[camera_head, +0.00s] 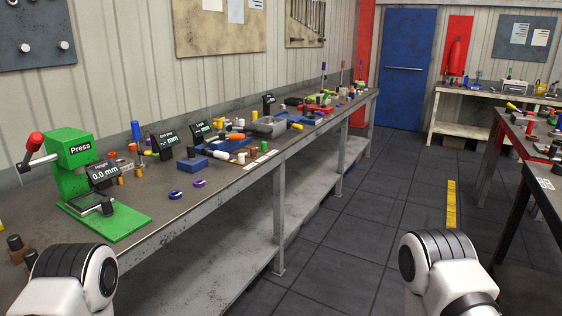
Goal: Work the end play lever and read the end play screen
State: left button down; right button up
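The end play screen (167,140) is a small black display on the bench at the left, labelled "End play" and showing dashes before "mm". An upright lever with a blue handle (136,131) stands just left of it; I cannot tell for sure that it is the end play lever. A second black screen marked "Leak" (201,130) stands to the right of the end play screen. Only white and black links of my two arms show at the bottom edge. Both of my grippers are out of view.
A green press (78,150) with a red-knobbed lever (33,142) and a height screen (103,173) reading 0.0 mm stands nearer on the bench (180,218). Purple parts (175,194) lie before the end play screen. The dark tiled floor (360,230) right of the bench is clear.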

aim_at(220, 155)
jog(key=i+l+z, duration=0.4)
jog(key=i, duration=0.8)
jog(key=i+z, duration=0.45)
jog(key=i, duration=0.75)
jog(key=i+u, duration=0.7)
jog(key=u, duration=0.2)
jog(key=i+l+u, duration=0.2)
jog(key=u, duration=0.25)
jog(key=i+l+u, duration=0.65)
jog(key=u, duration=0.25)
